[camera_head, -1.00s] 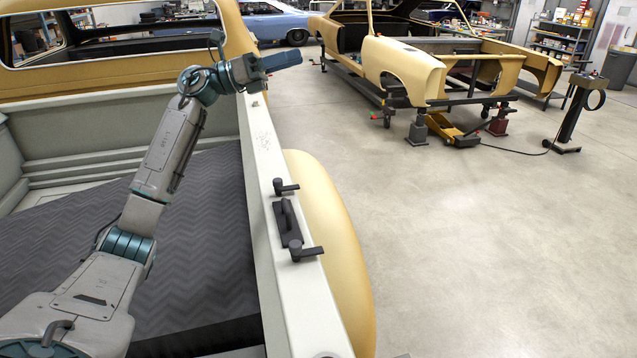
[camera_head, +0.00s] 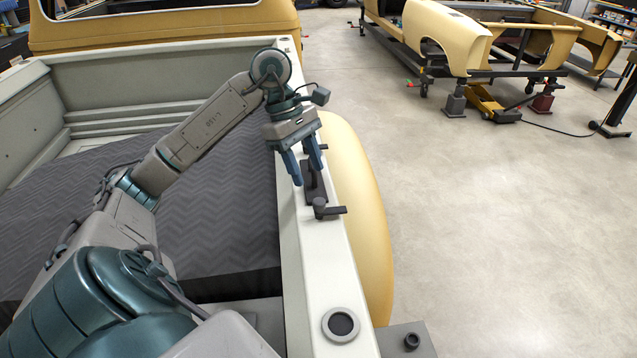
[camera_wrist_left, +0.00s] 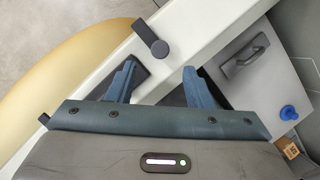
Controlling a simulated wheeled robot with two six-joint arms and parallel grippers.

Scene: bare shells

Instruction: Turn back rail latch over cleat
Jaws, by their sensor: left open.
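A dark cleat (camera_head: 312,183) sits on the pale bed rail (camera_head: 322,262). A near latch (camera_head: 328,210) stands at its close end with its bar pointing right across the rail, away from the cleat. A second latch (camera_head: 323,147) at the far end is partly hidden by my gripper; its tip points right. My left gripper (camera_head: 304,174) is open, fingers pointing down over the far part of the cleat. In the left wrist view my left gripper (camera_wrist_left: 160,80) has parted fingers, and one latch (camera_wrist_left: 151,38) lies beyond them. Contact cannot be told. My right gripper is out of view.
A yellow fender (camera_head: 358,220) bulges outside the rail. The dark ribbed bed floor (camera_head: 215,205) lies inside. A round ringed hole (camera_head: 341,324) is in the rail nearer me. Beyond are a yellow car shell (camera_head: 440,35) on stands and open concrete floor.

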